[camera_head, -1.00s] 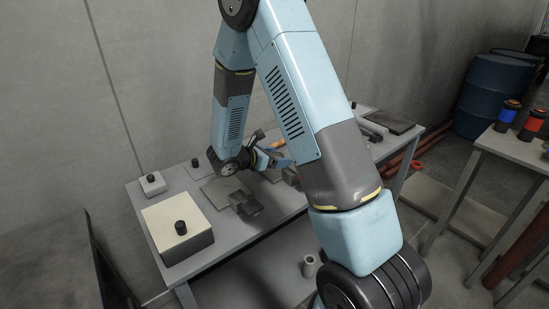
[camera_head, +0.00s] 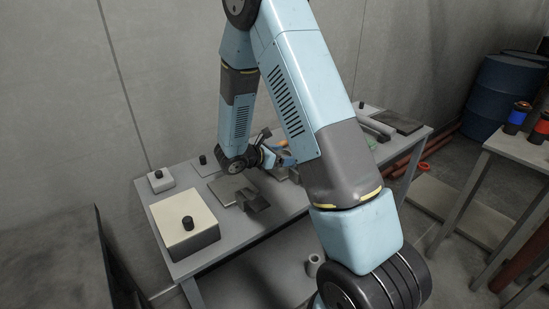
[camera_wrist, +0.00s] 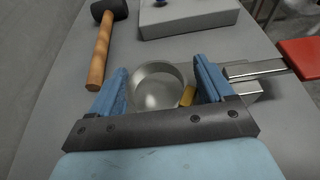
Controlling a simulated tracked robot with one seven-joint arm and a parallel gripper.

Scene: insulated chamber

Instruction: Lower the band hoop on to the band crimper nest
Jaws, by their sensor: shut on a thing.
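The band hoop, a round grey metal ring (camera_wrist: 158,86), shows in the wrist view between the two blue fingers of my gripper (camera_wrist: 160,75). My gripper is shut on it. A small yellow piece (camera_wrist: 187,96) sits at the hoop's right side by the right finger. Just right of the gripper are silver metal bars (camera_wrist: 256,68) with a red part (camera_wrist: 302,56); I cannot tell whether these belong to the band crimper or where its nest is. In the head view my gripper (camera_head: 284,158) is small and partly hidden, low over the bench.
A hammer (camera_wrist: 102,46) lies left of the gripper, and a pale grey block (camera_wrist: 190,17) lies ahead. The grey bench (camera_head: 187,264) also holds a cream-topped box (camera_head: 182,216) and dark blocks (camera_head: 252,199). A second table (camera_head: 520,147) stands at the right.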

